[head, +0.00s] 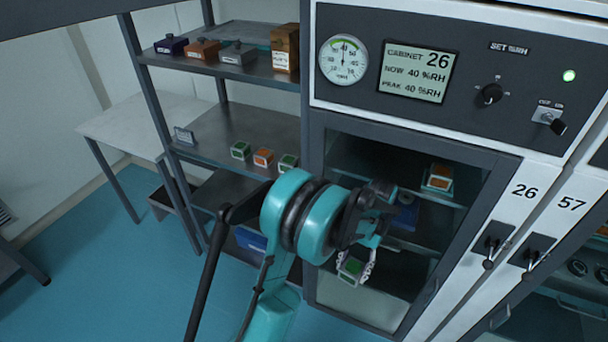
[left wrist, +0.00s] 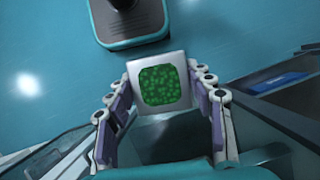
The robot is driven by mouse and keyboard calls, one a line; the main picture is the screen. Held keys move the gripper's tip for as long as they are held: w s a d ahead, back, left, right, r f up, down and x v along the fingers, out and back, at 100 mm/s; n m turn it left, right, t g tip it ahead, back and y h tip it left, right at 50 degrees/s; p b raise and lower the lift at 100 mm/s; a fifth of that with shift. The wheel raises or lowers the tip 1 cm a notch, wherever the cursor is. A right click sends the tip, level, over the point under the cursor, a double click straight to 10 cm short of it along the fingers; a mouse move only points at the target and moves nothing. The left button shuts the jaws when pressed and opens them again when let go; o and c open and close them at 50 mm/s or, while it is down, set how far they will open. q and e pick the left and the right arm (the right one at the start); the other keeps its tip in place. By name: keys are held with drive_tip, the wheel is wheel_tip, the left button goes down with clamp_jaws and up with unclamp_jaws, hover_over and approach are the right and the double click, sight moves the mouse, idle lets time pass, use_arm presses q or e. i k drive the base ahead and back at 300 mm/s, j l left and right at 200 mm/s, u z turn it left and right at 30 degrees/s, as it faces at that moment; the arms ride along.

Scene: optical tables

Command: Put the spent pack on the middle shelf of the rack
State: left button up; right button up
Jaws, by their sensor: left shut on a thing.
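My left gripper (head: 357,262) is shut on a small white pack with green beads in its top (head: 353,267). In the left wrist view the pack (left wrist: 163,85) sits between the two fingers, its green face toward the camera. It is held in the air in front of the cabinet's lower part. The rack (head: 155,100) stands left of the cabinet. Its middle shelf (head: 225,130) lies up and to the left of the gripper and carries two green packs (head: 240,150) and an orange pack (head: 263,157) between them. My right gripper is not in view.
Cabinet 26 (head: 510,165) has a dark-framed window with an orange-topped pack (head: 439,177) inside. A white table (head: 130,120) stands farther left.

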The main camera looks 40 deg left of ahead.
sight(218, 147)
drive_tip(key=j+u, duration=0.3)
drive_tip(key=j, duration=0.15)
drive_tip(key=i+j+u, duration=0.2)
drive_tip(key=j+u, duration=0.15)
drive_tip(key=i+j+z, duration=0.1)
drive_tip(key=j, duration=0.45)
drive_tip(key=i+z, duration=0.05)
